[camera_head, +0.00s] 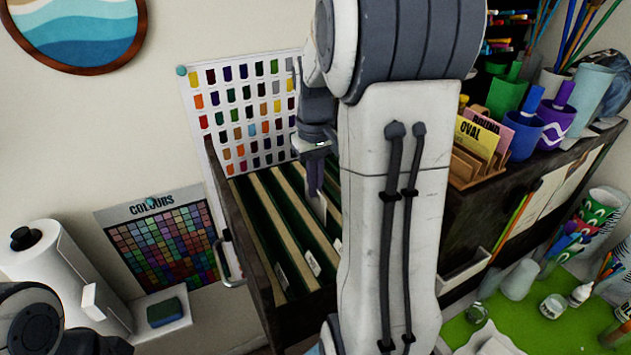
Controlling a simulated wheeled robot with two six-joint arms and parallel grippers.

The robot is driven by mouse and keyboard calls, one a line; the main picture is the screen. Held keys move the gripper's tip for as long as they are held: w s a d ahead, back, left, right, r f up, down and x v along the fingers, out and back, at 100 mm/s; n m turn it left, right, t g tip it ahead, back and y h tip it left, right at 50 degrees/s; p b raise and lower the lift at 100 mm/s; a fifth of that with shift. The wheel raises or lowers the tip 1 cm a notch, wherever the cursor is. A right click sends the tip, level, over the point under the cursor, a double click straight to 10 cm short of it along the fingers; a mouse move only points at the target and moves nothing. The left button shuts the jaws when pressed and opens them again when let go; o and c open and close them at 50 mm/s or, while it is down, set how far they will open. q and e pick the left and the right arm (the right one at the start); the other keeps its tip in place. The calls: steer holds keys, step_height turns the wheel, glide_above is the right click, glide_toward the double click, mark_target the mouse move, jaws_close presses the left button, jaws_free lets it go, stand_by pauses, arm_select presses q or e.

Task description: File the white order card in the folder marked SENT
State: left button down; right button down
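The open drawer (262,290) holds several dark green hanging folders (290,230) separated by pale strips. White folder tabs (312,262) show near their front ends, but their lettering is too small to read, so I cannot tell which is SENT. My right gripper (316,190) points down over the drawer, its fingers close together on a small white card (321,209). The card hangs upright at folder-top level; I cannot tell whether its lower edge is inside a folder. My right arm hides the drawer's right side. My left gripper is out of view; only part of that arm shows at lower left.
A card holder with OVAL and ROUND cards (476,140) stands on the dark cabinet right of my arm. Paint cups and brushes stand beyond it. A paper roll (60,270) and a sponge (165,312) are at left. A green mat (545,335) is at lower right.

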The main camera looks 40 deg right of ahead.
steer(key=shift+f, duration=0.3)
steer(key=c, duration=0.5)
jaws_free()
steer(key=shift+r, duration=0.1)
step_height(320, 180, up, 8)
steer(key=p, duration=0.7)
stand_by(0.5)
